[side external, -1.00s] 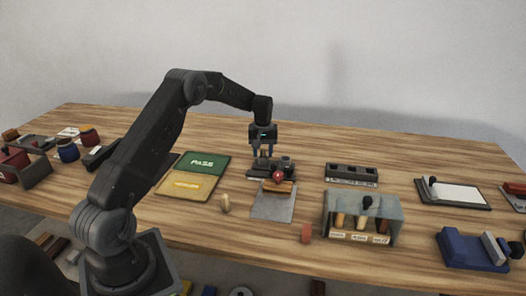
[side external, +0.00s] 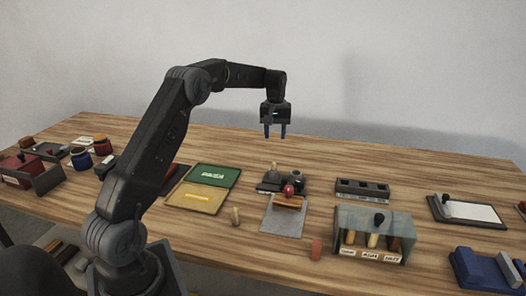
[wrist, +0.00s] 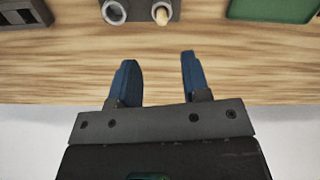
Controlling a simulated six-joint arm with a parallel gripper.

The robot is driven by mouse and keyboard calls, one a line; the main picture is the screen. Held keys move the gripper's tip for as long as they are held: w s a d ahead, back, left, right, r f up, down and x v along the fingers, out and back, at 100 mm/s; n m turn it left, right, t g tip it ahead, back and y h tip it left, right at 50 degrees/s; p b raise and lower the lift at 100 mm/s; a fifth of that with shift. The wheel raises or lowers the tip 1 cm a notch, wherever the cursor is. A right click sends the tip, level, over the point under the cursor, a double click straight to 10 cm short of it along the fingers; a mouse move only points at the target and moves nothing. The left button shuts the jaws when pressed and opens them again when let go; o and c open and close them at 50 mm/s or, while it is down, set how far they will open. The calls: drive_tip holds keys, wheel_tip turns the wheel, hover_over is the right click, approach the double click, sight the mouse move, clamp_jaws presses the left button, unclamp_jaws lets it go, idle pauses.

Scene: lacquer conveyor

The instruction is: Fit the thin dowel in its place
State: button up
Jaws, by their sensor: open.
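A thin pale wooden dowel (wrist: 161,16) stands in one ring socket of a small dark fixture (wrist: 139,12) at the top of the wrist view. The other ring socket (wrist: 114,12), to its left, looks empty. In the side view the dowel (side external: 273,166) shows as a small pale tip at the left of the fixture (side external: 290,184). How deep it sits I cannot tell. My gripper (side external: 275,136) is open and empty, raised well above the table behind the fixture. Its blue fingers (wrist: 159,62) are apart, with bare wood below them in the wrist view.
A grey plate (side external: 283,222) lies before the fixture, by a red knob (side external: 289,190). Green (side external: 213,175) and yellow pads lie left; a dark slotted rack (side external: 362,189) and clear-covered bin (side external: 372,218) right.

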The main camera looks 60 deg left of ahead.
drive_tip(key=s+d+r+m+t, duration=0.1)
drive_tip(key=s+d+r+m, duration=0.1)
drive_tip(key=s+d+r, duration=0.3)
drive_tip(key=s+d+r+m+t, duration=0.1)
drive_tip(key=s+d+r+m, duration=0.15)
drive_tip(key=d, duration=0.45)
drive_tip(key=s+d+r+m+t, duration=0.1)
drive_tip(key=s+d+r, duration=0.2)
drive_tip(key=d+r, duration=0.3)
drive_tip(key=s+d+f+m+t, duration=0.1)
drive_tip(key=s+d+f+m, duration=0.1)
drive_tip(key=s+d, duration=0.3)
drive_tip(key=s+d+f+m+t, duration=0.1)
drive_tip(key=s+d, duration=0.5)
drive_tip(key=s, duration=0.8)
drive_tip(key=shift+s+d+f+m+t, duration=0.3)
drive_tip(key=shift+f+m, duration=0.55)
drive_tip(key=shift+m, duration=0.5)
